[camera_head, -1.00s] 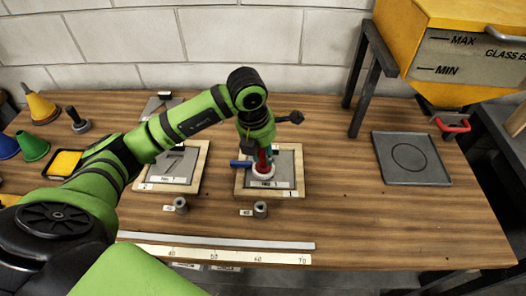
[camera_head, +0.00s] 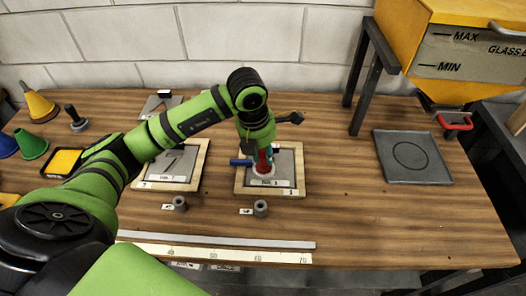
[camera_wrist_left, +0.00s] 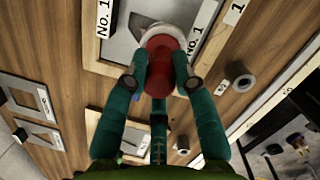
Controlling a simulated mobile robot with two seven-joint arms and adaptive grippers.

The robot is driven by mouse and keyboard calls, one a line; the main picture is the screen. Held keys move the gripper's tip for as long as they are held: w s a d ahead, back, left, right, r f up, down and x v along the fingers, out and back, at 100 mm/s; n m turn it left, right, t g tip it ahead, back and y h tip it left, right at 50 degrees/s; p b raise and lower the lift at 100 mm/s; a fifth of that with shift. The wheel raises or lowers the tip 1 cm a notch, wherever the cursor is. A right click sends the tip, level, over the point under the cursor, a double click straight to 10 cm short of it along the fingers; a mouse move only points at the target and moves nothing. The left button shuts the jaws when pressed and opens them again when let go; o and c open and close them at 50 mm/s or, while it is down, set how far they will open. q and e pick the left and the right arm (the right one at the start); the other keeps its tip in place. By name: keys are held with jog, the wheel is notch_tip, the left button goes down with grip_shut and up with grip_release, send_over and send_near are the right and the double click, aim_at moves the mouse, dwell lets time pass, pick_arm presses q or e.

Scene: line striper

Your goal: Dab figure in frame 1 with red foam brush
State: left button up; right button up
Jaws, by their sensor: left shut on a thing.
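My left gripper (camera_head: 264,158) is shut on the red foam brush (camera_head: 263,168), held upright over the frame labelled 1. In the left wrist view my left gripper (camera_wrist_left: 160,85) has its two fingers on either side of the red brush body (camera_wrist_left: 160,62). The brush's pale round foam end is at or just above the grey plate inside frame 1 (camera_head: 299,185); I cannot tell if it touches. The wooden rim of frame 1 also shows in the left wrist view (camera_wrist_left: 212,52). Brush and gripper hide most of the plate's figure. My right gripper is not in view.
A second wooden frame (camera_head: 203,160) lies to the left. Two small grey nuts (camera_head: 261,208) (camera_head: 180,204) sit in front of the frames. A ruler (camera_head: 215,254) runs along the front edge. A grey tray (camera_head: 411,174) and yellow hopper (camera_head: 450,25) stand right.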

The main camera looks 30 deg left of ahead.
pick_arm(q)
jog(key=shift+r, duration=0.1)
jog(key=shift+r+p, duration=1.4)
jog(key=shift+r, duration=0.8)
